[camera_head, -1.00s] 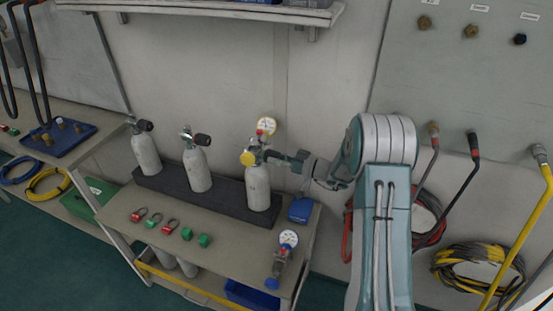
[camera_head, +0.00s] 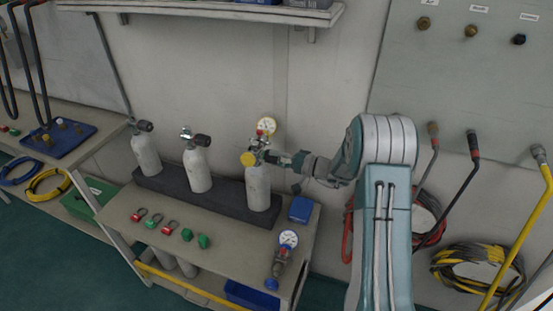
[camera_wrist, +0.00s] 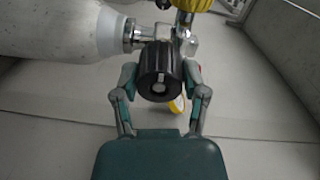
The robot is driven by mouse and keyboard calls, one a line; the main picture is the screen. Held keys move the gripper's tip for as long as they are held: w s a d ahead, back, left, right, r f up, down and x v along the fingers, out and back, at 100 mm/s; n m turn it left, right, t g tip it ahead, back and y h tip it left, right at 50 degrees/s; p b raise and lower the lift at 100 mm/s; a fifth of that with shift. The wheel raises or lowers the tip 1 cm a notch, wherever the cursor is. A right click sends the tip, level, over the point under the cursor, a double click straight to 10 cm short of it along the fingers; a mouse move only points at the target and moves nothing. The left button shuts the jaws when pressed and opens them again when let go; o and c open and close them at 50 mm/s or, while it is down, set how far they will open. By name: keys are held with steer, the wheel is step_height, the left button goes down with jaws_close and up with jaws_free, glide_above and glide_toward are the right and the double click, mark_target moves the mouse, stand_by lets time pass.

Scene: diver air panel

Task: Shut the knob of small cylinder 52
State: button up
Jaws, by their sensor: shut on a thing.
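A small white cylinder (camera_head: 257,188) stands upright at the right end of a dark rack, with a valve, a yellow round fitting (camera_head: 248,159) and a gauge (camera_head: 266,125) at its top. I cannot read a number on it. My gripper (camera_head: 274,157) reaches in from the right at valve height. In the wrist view the black ribbed knob (camera_wrist: 159,72) sits between my two fingers (camera_wrist: 160,84), which close on its sides. The cylinder (camera_wrist: 60,30) lies across the upper left there, with the yellow fitting (camera_wrist: 192,4) at the top edge.
Two more white cylinders (camera_head: 197,170) (camera_head: 146,155) with black knobs stand to the left in the rack (camera_head: 225,198). Red and green rings and caps (camera_head: 170,227) lie on the bench front. A second gauge (camera_head: 288,239) and a blue box (camera_head: 300,209) are at the right end. A shelf (camera_head: 200,6) hangs above.

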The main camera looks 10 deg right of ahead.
steer(key=m, duration=0.4)
steer(key=shift+f+m, duration=0.25)
steer(key=shift+m, duration=0.05)
steer(key=m, duration=0.4)
steer(key=shift+s, duration=0.1)
steer(key=m, duration=0.4)
steer(key=shift+f+m, duration=0.1)
steer(key=shift+m, duration=0.3)
steer(key=m, duration=0.4)
steer(key=shift+g+y, duration=0.3)
steer(key=m, duration=0.9)
steer(key=shift+m, duration=0.3)
steer(key=m, duration=0.4)
steer(key=shift+m+t, duration=0.3)
steer(key=shift+t, duration=0.1)
steer(key=m, duration=0.4)
steer(key=shift+m, duration=0.4)
